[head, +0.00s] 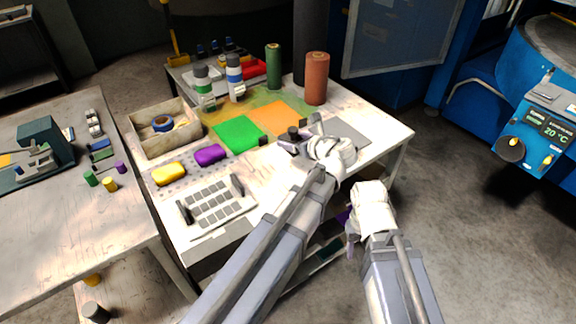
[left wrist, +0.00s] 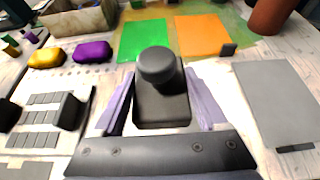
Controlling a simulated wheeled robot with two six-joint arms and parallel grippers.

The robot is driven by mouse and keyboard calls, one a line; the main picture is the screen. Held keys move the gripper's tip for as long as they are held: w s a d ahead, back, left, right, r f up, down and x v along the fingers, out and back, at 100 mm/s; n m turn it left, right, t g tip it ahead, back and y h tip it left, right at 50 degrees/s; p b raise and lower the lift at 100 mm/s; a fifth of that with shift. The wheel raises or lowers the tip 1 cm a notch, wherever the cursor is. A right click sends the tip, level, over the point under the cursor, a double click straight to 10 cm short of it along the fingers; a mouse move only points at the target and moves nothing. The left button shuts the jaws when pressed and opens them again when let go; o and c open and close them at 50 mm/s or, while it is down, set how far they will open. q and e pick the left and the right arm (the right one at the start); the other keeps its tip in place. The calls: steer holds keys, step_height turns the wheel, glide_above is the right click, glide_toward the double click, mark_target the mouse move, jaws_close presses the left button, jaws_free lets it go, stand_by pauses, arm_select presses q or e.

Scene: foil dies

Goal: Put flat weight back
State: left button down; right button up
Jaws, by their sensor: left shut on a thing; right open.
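The flat weight (left wrist: 160,108) is a dark grey block with a round knob on top. My left gripper (left wrist: 163,112) is shut on it, with a lilac finger on either side in the left wrist view. In the head view my left gripper (head: 298,140) is over the table near the green sheet (head: 239,134) and the grey mat (head: 347,134). There the weight (head: 293,132) is small and partly covered by the gripper. Whether its underside touches the table is hidden. My right gripper (head: 346,216) is open and empty, low by the table's right front edge and mostly hidden by its wrist.
A plate of grey tiles with two dark handles (head: 216,203), yellow (head: 169,174) and purple (head: 211,154) blocks and an open wooden box (head: 165,128) are on the left. An orange sheet (head: 275,117) lies behind. Green (head: 273,67) and brown (head: 316,79) rolls stand at the back.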

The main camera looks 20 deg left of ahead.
arm_select(q)
steer(key=b, duration=0.6)
glide_above(292, 170)
steer(key=shift+w+f, duration=0.1)
steer(key=shift+f, duration=2.95)
steer(key=shift+f, duration=0.1)
step_height(292, 170, down, 4)
steer(key=b, duration=0.3)
steer(key=shift+r+b, duration=0.25)
steer(key=shift+b, duration=0.15)
steer(key=shift+f, duration=0.15)
jaws_free()
